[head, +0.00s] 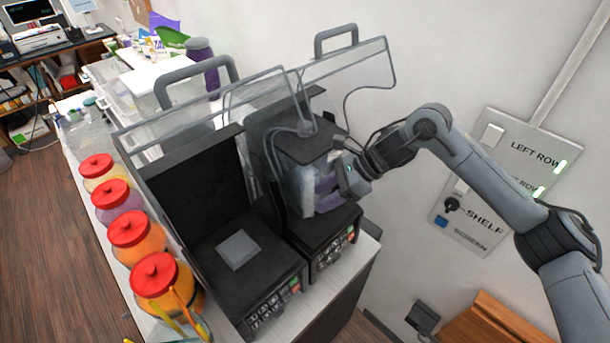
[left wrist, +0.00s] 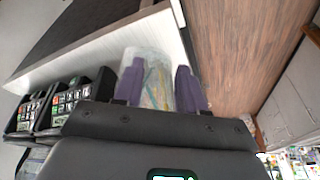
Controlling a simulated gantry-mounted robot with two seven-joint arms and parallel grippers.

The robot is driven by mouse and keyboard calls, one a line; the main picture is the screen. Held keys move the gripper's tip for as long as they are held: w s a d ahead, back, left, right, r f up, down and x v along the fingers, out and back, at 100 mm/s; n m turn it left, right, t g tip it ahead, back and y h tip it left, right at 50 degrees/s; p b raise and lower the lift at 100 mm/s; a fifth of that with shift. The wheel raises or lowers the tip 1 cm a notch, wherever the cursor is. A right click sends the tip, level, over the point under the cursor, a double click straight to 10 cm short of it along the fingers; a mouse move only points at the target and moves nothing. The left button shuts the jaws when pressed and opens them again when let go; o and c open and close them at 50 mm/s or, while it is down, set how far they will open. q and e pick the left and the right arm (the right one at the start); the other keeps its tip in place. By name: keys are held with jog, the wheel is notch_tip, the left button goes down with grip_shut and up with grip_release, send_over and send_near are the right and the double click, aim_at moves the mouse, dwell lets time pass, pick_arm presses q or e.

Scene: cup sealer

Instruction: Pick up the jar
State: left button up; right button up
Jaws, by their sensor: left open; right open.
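Several jars with red lids stand in a row along the counter's left edge; the nearest (head: 158,280) is orange. A clear jar-like container (head: 300,190) is in the right black machine (head: 320,245), partly hidden. My right gripper (head: 327,193) is open at its right side, purple fingers close to it; contact is unclear. In the left wrist view, my left gripper (left wrist: 158,92) is open. A clear container (left wrist: 148,65) with yellow and blue strips inside appears between its purple fingers; whether they touch it is unclear. My left gripper is outside the head view.
A second black machine (head: 238,270) stands left of the first, with a grey square on its base. Clear covers with grey handles (head: 195,80) rise behind both. Yellow sticks (head: 185,312) stand by the nearest jar. A wall panel (head: 500,180) is at right.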

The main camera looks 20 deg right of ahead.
aim_at(308, 202)
jog(key=p+x, duration=0.1)
jog(key=x, duration=0.1)
jog(key=p+x, duration=0.1)
jog(key=shift+w+a+f+p, duration=0.1)
jog(key=shift+w+a+p, duration=0.2)
jog(key=shift+a, duration=0.1)
jog(key=shift+w+a+f, duration=0.15)
jog(key=shift+a+f, duration=0.25)
jog(key=shift+f, duration=0.2)
grip_shut()
dwell(0.6)
jog(key=shift+r, duration=0.3)
